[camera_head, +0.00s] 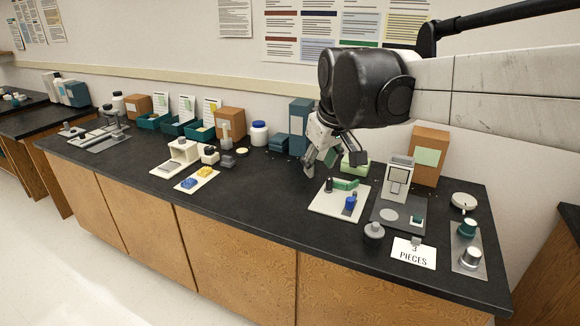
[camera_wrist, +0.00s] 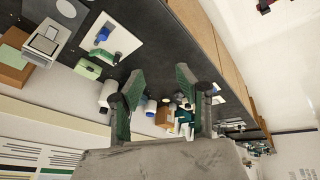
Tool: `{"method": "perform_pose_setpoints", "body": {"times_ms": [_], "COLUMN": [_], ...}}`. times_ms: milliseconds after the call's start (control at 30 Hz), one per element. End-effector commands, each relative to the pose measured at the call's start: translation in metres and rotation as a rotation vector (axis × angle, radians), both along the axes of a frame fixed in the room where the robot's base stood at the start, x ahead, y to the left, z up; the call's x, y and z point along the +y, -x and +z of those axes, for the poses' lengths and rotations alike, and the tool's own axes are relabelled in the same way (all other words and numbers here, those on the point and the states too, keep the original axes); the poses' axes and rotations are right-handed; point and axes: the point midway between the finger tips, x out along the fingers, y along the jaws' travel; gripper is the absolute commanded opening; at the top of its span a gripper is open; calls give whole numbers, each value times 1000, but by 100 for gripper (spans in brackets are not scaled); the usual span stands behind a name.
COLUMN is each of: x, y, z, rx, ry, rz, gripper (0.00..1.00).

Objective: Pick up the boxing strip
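A green strip (camera_head: 346,184), which looks like the boxing strip, lies on a white tile (camera_head: 324,204) on the right half of the bench. A blue piece (camera_head: 350,203) and a small dark piece (camera_head: 329,185) stand on the same tile. My gripper (camera_head: 335,161) is open and empty, above and behind the tile, apart from the strip. In the wrist view my gripper (camera_wrist: 159,76) has its fingers spread wide. The strip (camera_wrist: 102,53) and tile (camera_wrist: 125,30) show there at the upper left, outside the space between the fingers.
A light green block (camera_head: 355,166) sits behind the tile. A grey stand (camera_head: 397,180) is to its right, with a brown box (camera_head: 429,155) behind.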

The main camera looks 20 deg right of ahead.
Motion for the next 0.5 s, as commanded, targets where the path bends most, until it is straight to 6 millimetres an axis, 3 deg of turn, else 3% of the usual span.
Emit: {"method": "perform_pose_setpoints", "body": {"times_ms": [200, 500], "x": [-27, -69], "y": [-64, -145], "z": [12, 6], "rx": [65, 155], "ry": [36, 72], "rz": [69, 172], "gripper": [33, 33]}}
